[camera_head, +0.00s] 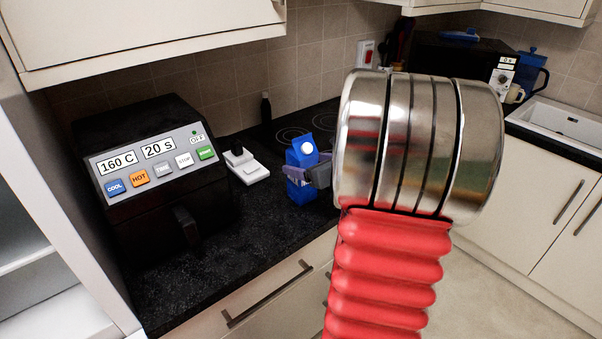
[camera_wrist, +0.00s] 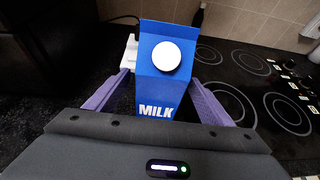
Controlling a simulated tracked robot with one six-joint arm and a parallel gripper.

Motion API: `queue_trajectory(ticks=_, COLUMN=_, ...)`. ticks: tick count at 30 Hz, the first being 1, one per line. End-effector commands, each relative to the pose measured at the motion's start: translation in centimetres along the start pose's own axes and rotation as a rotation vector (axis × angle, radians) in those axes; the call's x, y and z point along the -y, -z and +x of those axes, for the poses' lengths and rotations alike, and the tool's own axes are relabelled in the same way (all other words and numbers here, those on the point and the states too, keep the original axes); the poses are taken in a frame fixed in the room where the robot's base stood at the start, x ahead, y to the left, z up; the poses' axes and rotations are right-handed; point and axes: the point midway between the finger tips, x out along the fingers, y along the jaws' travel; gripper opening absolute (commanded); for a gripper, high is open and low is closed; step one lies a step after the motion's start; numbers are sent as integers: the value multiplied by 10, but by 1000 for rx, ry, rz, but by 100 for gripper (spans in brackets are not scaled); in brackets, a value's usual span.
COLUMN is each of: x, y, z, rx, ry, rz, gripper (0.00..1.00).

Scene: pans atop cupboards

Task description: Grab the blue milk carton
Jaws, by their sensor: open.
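The blue milk carton (camera_head: 303,186) stands upright on the black worktop, right of the black air fryer, in the head view. In the wrist view the carton (camera_wrist: 166,90) is straight ahead, with its white cap and the word MILK showing. My gripper (camera_wrist: 160,88) is open, with one purple finger on each side of the carton. In the head view my gripper (camera_head: 308,175) is at the carton's front, partly hidden by my arm. I cannot tell whether the fingers touch the carton.
The black air fryer (camera_head: 150,165) with a button panel stands at the left. A white switch-like device (camera_head: 246,168) lies between it and the carton. The hob (camera_wrist: 275,90) is behind and right of the carton. A dark bottle (camera_head: 266,107) stands near the tiled wall.

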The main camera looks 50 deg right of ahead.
Motion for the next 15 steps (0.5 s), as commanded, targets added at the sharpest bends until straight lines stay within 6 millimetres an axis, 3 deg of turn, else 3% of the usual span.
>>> queue_trajectory(ticks=6, x=0, y=0, z=21, rx=1, ry=0, rz=0, gripper=75)
queue_trajectory(ticks=15, x=0, y=0, z=22, rx=1, ry=0, rz=-1, gripper=75)
